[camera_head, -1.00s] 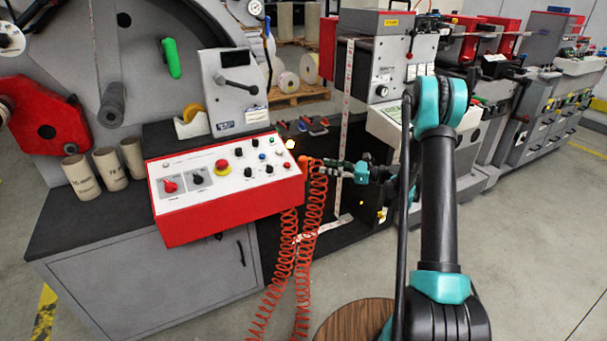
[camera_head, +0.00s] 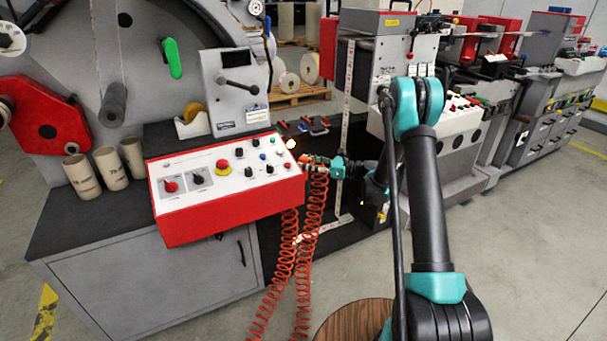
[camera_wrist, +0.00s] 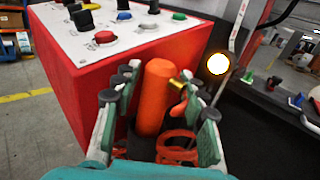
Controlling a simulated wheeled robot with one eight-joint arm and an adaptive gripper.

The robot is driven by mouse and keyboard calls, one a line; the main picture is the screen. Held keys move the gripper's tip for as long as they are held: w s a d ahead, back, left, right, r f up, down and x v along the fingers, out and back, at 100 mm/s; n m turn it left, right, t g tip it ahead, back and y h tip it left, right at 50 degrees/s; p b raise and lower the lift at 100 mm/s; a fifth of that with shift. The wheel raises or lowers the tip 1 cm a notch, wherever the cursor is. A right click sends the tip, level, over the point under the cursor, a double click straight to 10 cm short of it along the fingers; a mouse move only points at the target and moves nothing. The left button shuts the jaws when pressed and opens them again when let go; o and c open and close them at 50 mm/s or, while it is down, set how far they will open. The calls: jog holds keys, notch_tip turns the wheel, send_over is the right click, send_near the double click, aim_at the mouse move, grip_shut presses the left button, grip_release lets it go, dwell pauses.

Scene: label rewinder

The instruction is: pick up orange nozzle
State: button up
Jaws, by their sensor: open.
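The orange nozzle (camera_wrist: 155,97) stands nearly upright beside the red control box in the wrist view, with a brass-coloured tip at its right. My gripper (camera_wrist: 162,85) is open, with one finger on each side of the nozzle; I cannot tell whether either finger touches it. An orange coiled hose (camera_wrist: 177,148) shows low between the fingers. In the head view my gripper (camera_head: 308,161) is at the right end of the control box, above the hanging coils (camera_head: 312,205), and the nozzle there is mostly hidden.
The red control box (camera_head: 230,211) with buttons and knobs is close to my gripper's left. Several small tools (camera_head: 303,126) lie on the dark bench behind. A white measuring strip (camera_head: 348,110) stands upright to the right. Cardboard cores (camera_head: 107,168) stand at the far left.

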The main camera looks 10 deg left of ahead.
grip_shut()
notch_tip(320, 180, up, 29)
jog(key=shift+f, duration=0.2)
dwell(1.4)
jog(key=shift+f, duration=0.1)
